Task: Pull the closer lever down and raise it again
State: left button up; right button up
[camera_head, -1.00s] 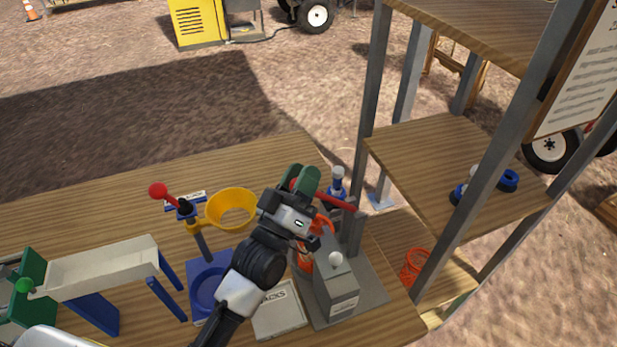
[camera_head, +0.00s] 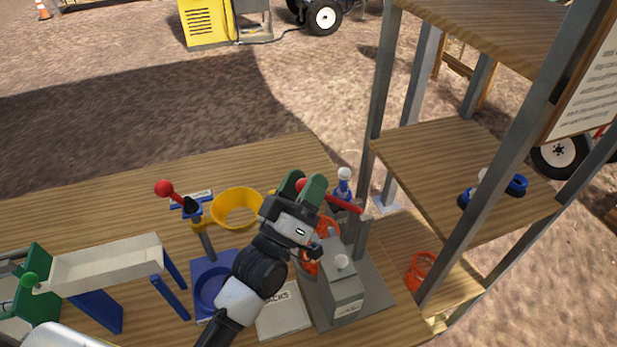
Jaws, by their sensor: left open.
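A red lever (camera_head: 343,203) reaches left from the grey post of a grey machine (camera_head: 343,288) near the table's right end. Its red ball end (camera_head: 301,185) shows between the green fingertips of my left gripper (camera_head: 303,186). The gripper is open around the ball; I cannot tell whether the fingers touch it. A second red lever with a red ball (camera_head: 164,188) stands farther left, tilted up, by a yellow funnel (camera_head: 237,208). My right gripper is not in view.
A wooden shelf rack (camera_head: 440,160) with grey posts stands right of the machine. An orange basket (camera_head: 421,270) sits on its low shelf. A white chute (camera_head: 105,262) with blue legs is at the left. The table's back left is clear.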

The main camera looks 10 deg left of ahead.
pick_arm(q)
jog(key=b+v, duration=0.2)
jog(key=v, duration=0.7)
jog(key=shift+s, duration=0.25)
jog(key=shift+f, duration=0.1)
